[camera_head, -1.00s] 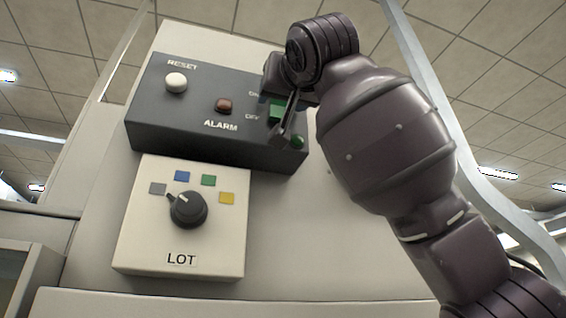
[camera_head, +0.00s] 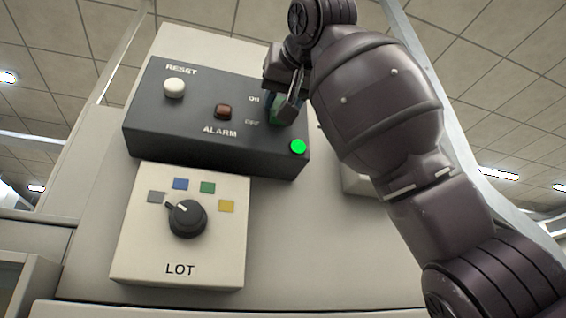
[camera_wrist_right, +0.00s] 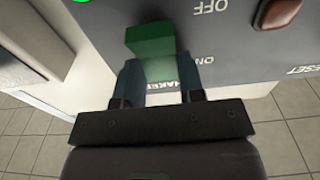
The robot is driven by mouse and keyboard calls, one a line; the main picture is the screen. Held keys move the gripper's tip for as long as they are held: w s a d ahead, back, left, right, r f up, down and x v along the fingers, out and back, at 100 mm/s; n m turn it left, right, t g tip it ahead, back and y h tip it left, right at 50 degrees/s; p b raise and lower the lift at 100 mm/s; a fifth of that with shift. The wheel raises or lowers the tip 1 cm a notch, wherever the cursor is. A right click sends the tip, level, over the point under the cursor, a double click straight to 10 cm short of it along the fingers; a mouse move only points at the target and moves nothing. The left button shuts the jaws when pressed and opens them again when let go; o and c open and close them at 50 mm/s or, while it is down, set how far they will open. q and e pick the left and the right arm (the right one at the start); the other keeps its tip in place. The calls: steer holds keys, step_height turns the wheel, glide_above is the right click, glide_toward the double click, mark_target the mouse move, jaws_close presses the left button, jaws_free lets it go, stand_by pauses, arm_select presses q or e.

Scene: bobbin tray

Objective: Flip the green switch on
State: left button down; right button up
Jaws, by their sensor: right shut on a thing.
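The green switch (camera_wrist_right: 152,44) sits on the dark control box (camera_head: 215,145) beside the ON and OFF labels. In the right wrist view it lies between the two fingers of my right gripper (camera_wrist_right: 158,82), towards the ON label. My right gripper also shows in the head view (camera_head: 288,103), shut on the switch and partly covering it. The round green lamp (camera_head: 298,147) below the switch is brightly lit, and its edge shows in the right wrist view. My left gripper is not in view.
The box also carries a white RESET button (camera_head: 174,88) and a dark red ALARM lamp (camera_head: 223,111). Below is a pale LOT panel (camera_head: 135,245) with a black knob (camera_head: 187,219) and several coloured squares. Free room lies right of the LOT panel.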

steer(key=o, duration=0.7)
steer(key=shift+r, duration=0.1)
steer(key=shift+o, duration=1.2)
arm_select(q)
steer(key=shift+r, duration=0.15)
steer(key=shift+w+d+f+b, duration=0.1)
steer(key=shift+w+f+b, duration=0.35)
steer(key=shift+b, duration=0.45)
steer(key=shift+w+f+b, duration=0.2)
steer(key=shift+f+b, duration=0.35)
steer(key=shift+b, duration=0.35)
arm_select(e)
steer(key=v, duration=1.1)
steer(key=shift+w, duration=0.1)
